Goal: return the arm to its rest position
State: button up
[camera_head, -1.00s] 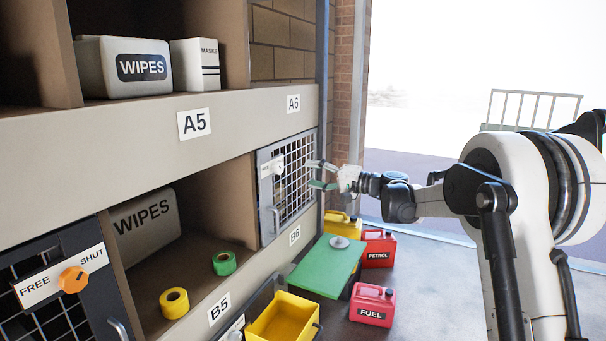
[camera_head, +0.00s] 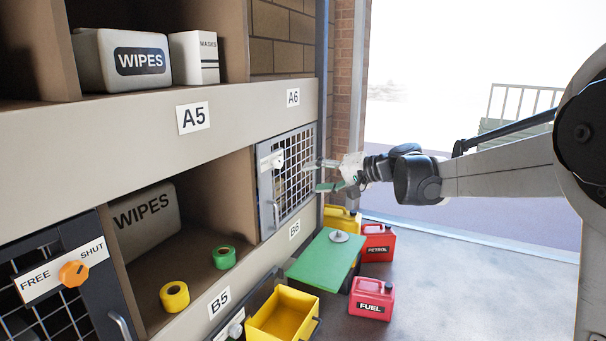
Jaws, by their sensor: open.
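My gripper (camera_head: 325,176) is open, with its two fingers pointing left toward the mesh door (camera_head: 287,180) under label A6. I see nothing between the fingers. The fingertips are close to the door's right edge in the picture; I cannot tell whether they touch it. My arm reaches in from the right, nearly level, above the floor. The mesh door looks shut and has a pale handle on its left side and a white knob near its top.
Below the gripper are a green-topped box (camera_head: 325,258), a yellow can (camera_head: 341,221), a red PETROL can (camera_head: 378,243) and a red FUEL can (camera_head: 371,299). A yellow bin (camera_head: 284,318) juts out at the bottom. Floor to the right (camera_head: 470,290) is clear.

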jog(key=s+d+f+h, duration=0.4)
jog(key=s+d, duration=0.1)
jog(key=s, duration=0.8)
jog(key=s+d+f+h, duration=0.4)
jog(key=s+d+f, duration=0.1)
jog(key=s, duration=0.9)
jog(key=s+d+f+n+h, duration=0.1)
jog(key=s+d+f+h, duration=0.3)
jog(key=s, duration=1)
jog(key=shift+d+f, duration=0.35)
jog(key=shift+d, duration=0.65)
